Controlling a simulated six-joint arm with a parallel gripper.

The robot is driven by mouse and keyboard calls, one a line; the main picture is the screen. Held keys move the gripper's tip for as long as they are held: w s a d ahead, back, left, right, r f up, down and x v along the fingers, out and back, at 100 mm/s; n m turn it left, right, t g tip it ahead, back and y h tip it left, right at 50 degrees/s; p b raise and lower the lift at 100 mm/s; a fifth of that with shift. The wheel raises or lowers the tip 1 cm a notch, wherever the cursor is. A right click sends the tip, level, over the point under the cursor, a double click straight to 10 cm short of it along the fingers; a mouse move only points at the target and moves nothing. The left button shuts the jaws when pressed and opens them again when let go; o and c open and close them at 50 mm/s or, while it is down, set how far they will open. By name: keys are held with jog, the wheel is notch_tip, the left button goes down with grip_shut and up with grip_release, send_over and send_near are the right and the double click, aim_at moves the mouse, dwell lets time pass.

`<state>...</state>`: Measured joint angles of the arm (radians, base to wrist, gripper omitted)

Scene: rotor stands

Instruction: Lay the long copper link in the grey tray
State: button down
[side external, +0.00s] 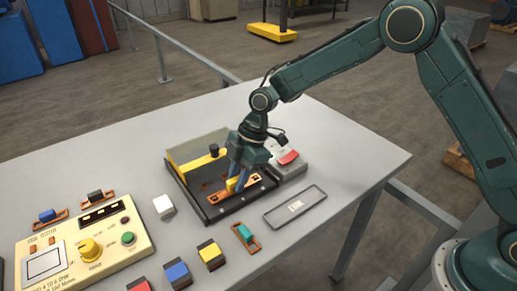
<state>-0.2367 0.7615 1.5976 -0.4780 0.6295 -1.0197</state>
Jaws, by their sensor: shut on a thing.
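The long copper link (215,198) lies across the front of a black open-topped unit (210,214), with a yellow piece at its middle. My gripper (234,184) reaches down over the link's middle and is shut on it. The fingers hide part of the link, and I cannot tell whether it is lifted clear of the unit.
The unit has a yellow bar with a black knob (214,150) and a clear cover. A grey box with a red top (288,157) stands behind the tray. A teal block on a short copper link (246,234), several coloured blocks and a cream tester (85,250) are in front. The table's right side is clear.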

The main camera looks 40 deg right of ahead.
jog(key=shift+f, duration=0.3)
jog(key=c, duration=1.2)
grip_release()
jog(key=shift+v, duration=6.9)
